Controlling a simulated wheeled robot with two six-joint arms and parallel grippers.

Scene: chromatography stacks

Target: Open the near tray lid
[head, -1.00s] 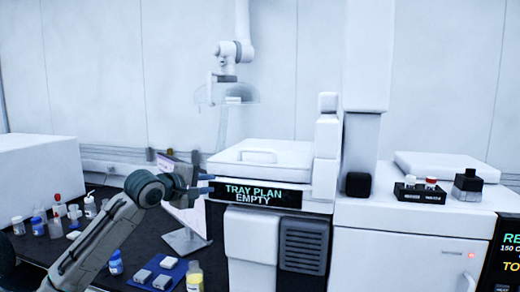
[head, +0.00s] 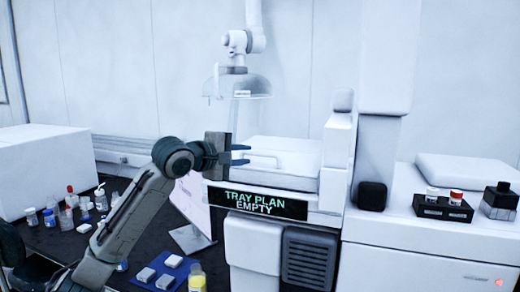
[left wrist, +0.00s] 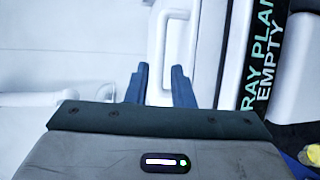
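The near tray lid (head: 290,158) is a flat white cover on top of the white instrument, and it lies shut. Its white bar handle (head: 262,157) runs along the lid near the front; the handle also shows in the left wrist view (left wrist: 163,45). My left gripper (head: 240,155) is at the lid's front left, with its two blue fingers apart and pointing toward the handle. My right gripper is not in view.
A black "TRAY PLAN EMPTY" display (head: 256,201) is on the instrument's front below the lid. A white column (head: 337,158) stands at the lid's right. A monitor (head: 195,205) stands left of the instrument. Bottles and a blue tray (head: 172,270) are on the dark bench.

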